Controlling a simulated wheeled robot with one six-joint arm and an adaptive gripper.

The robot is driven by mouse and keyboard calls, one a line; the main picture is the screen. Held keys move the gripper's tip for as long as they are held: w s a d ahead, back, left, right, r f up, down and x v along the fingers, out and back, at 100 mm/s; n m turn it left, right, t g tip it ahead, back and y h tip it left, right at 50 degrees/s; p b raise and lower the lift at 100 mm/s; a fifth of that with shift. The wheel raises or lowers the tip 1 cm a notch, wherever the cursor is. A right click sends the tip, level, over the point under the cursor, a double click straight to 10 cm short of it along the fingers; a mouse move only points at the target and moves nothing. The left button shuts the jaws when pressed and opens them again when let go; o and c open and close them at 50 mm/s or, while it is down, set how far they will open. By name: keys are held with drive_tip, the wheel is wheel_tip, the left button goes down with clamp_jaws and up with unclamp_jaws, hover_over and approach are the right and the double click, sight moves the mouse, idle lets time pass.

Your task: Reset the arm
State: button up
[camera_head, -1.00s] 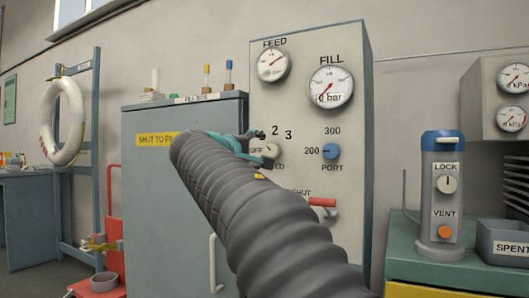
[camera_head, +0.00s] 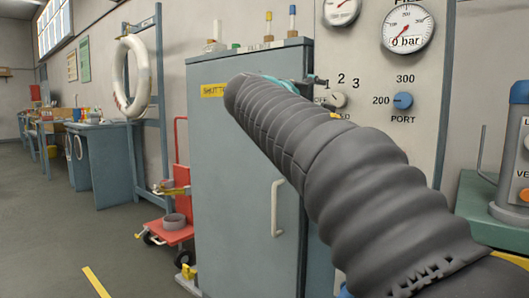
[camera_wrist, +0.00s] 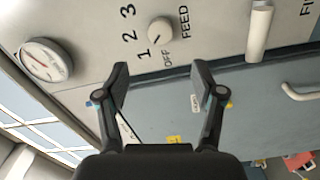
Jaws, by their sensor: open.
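My arm, in a ribbed dark grey sleeve, reaches up and left across the head view and covers part of the cabinet and panel. My gripper (camera_wrist: 160,78) shows in the wrist view with its two black fingers spread apart and nothing between them. In the head view the arm's end hides most of it; teal parts show just past the sleeve. The white FEED knob (camera_wrist: 160,31), marked OFF, 1, 2, 3, is on the panel beyond the fingertips, apart from them. The same knob (camera_head: 337,99) shows right of the arm's end in the head view.
A blue-grey cabinet (camera_head: 230,150) stands behind my arm, beside the panel with the blue PORT knob (camera_head: 403,100) and a gauge (camera_head: 407,28). A red trolley (camera_head: 180,235) and a ring on a rack (camera_head: 132,75) are left. A green bench (camera_head: 478,200) is right. Floor at left is open.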

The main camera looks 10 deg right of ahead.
drive_tip(key=s+a+f+g+y, duration=0.15)
drive_tip(key=f+y, duration=0.25)
drive_tip(key=f, duration=0.7)
drive_tip(key=s+a+f+g+y, duration=0.1)
drive_tip(key=a+f+y, duration=0.2)
drive_tip(key=f, duration=0.9)
drive_tip(key=s+a+f+m+g+y+p, duration=0.1)
drive_tip(key=s+a+f+y+p, duration=0.1)
drive_tip(key=s+f, duration=0.3)
drive_tip(key=s+a+f+m+g+y+p, duration=0.1)
drive_tip(key=s+f, duration=0.4)
drive_tip(key=s, duration=0.8)
drive_tip(key=s+a+f+m+g+y+p, duration=0.1)
drive_tip(key=s+a+f+m+y+p, duration=0.1)
drive_tip(key=s, duration=0.8)
wheel_tip(320, 180, down, 3)
drive_tip(key=shift+a+m+y+p, duration=0.3)
drive_tip(key=shift+m+y+p, duration=0.45)
drive_tip(key=shift+y, duration=0.35)
